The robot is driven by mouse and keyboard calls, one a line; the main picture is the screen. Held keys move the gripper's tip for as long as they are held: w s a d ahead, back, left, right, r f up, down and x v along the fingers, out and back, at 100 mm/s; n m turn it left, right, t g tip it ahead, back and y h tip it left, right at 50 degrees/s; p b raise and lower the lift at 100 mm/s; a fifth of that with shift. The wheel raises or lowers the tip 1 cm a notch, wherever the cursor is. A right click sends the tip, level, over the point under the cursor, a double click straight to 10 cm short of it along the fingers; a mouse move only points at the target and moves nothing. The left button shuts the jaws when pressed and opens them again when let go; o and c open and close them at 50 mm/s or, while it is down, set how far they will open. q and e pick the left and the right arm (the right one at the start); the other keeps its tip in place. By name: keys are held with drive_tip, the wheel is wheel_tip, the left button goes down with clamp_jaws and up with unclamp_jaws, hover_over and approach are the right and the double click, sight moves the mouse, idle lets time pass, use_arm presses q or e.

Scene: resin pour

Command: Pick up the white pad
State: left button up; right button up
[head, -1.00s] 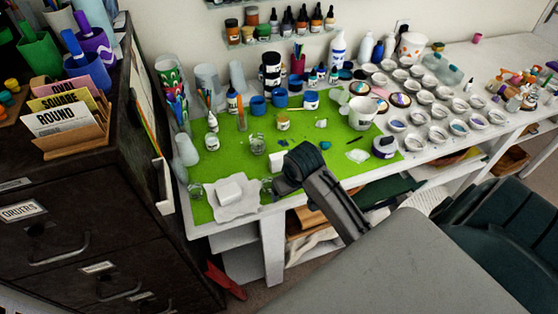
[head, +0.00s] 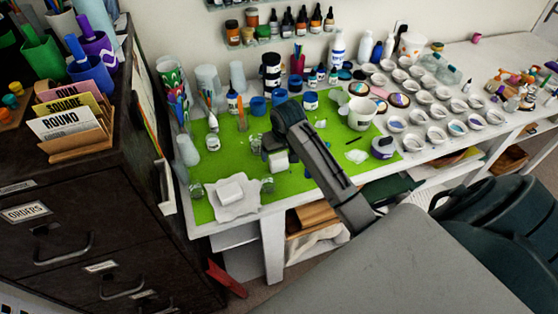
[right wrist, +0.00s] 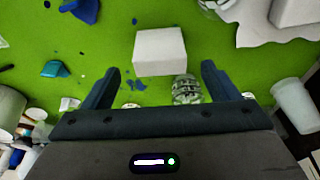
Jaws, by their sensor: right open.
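A white block-shaped pad (head: 279,162) lies on the green mat (head: 307,186). In the right wrist view the pad (right wrist: 160,50) sits ahead, between the lines of the two fingers, with a clear gap to each. My right gripper (head: 268,149) is open and empty, hanging over the mat right at the pad and hiding part of it in the head view. In the right wrist view its fingertips (right wrist: 160,68) are spread wider than the pad. A second white block (head: 230,192) lies on a crumpled white cloth (head: 240,209) at the mat's front left. My left gripper is out of view.
A small glass jar (right wrist: 186,90) stands beside the pad, near the right-hand finger in the wrist view. A white cup (head: 362,113), blue pots (head: 258,105) and several small dishes (head: 437,134) crowd the table. A dark cabinet (head: 100,225) stands at left.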

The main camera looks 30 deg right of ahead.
sight(279, 156)
drive_tip(key=p+x, duration=0.2)
drive_tip(key=x, duration=0.2)
drive_tip(key=shift+w+f+p, duration=0.1)
drive_tip(key=shift+f+p, duration=0.15)
drive_tip(key=shift+p, duration=0.15)
drive_tip(key=shift+w+f, duration=0.15)
drive_tip(key=shift+f, duration=0.3)
drive_tip(key=c, duration=1.1)
wheel_tip(279, 156, up, 9)
drive_tip(key=b, duration=0.3)
drive_tip(key=shift+r+b, duration=0.3)
drive_tip(key=shift+r, duration=0.25)
